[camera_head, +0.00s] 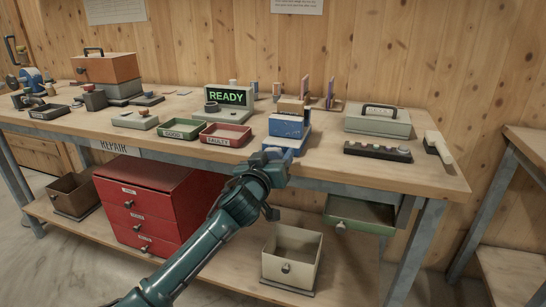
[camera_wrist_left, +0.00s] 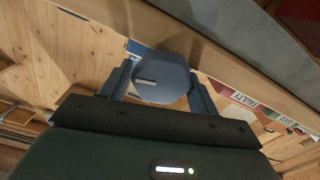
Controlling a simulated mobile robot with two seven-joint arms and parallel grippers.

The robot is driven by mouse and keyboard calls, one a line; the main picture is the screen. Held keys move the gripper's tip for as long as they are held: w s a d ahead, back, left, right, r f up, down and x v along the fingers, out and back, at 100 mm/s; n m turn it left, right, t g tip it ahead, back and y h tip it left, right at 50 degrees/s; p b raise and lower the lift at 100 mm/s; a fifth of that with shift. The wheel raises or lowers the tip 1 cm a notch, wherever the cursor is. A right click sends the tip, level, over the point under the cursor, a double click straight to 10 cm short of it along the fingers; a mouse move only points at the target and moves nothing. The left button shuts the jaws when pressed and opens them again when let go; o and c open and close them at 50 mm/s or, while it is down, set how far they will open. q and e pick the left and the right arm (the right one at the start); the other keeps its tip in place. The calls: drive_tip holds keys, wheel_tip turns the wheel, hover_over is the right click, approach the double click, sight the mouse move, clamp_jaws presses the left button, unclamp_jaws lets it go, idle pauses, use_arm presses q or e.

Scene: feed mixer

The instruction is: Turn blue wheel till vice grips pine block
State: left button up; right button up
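The blue vice (camera_head: 287,128) stands at the front edge of the bench. A light brown pine block (camera_head: 291,105) shows at its top; I cannot tell whether the jaws touch it. The blue wheel (camera_wrist_left: 163,80) is a blue-grey, many-sided disc with a pale mark. It fills the space between the fingers of my left gripper (camera_wrist_left: 160,88), which appear to touch it on both sides. In the head view my left gripper (camera_head: 270,162) is at the vice's front and mostly hides the wheel. My right gripper is in neither view.
Green (camera_head: 184,129) and red (camera_head: 226,135) trays lie left of the vice, before a screen reading READY (camera_head: 228,96). A grey case (camera_head: 378,121) and a dark strip with knobs (camera_head: 377,152) lie right. An open green drawer (camera_head: 360,213) hangs below the bench.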

use_arm(q)
drive_tip(key=c, duration=0.6)
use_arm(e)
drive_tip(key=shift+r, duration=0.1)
use_arm(q)
drive_tip(key=shift+r+m+p, duration=0.1)
drive_tip(key=shift+m+p, duration=0.75)
drive_tip(key=shift+m, duration=0.35)
drive_tip(key=shift+m+p, duration=0.5)
drive_tip(key=shift+m, duration=0.6)
drive_tip(key=shift+d+m, duration=0.1)
drive_tip(key=shift+m, duration=0.2)
drive_tip(key=shift+m+p, duration=0.35)
drive_tip(key=shift+m, duration=0.55)
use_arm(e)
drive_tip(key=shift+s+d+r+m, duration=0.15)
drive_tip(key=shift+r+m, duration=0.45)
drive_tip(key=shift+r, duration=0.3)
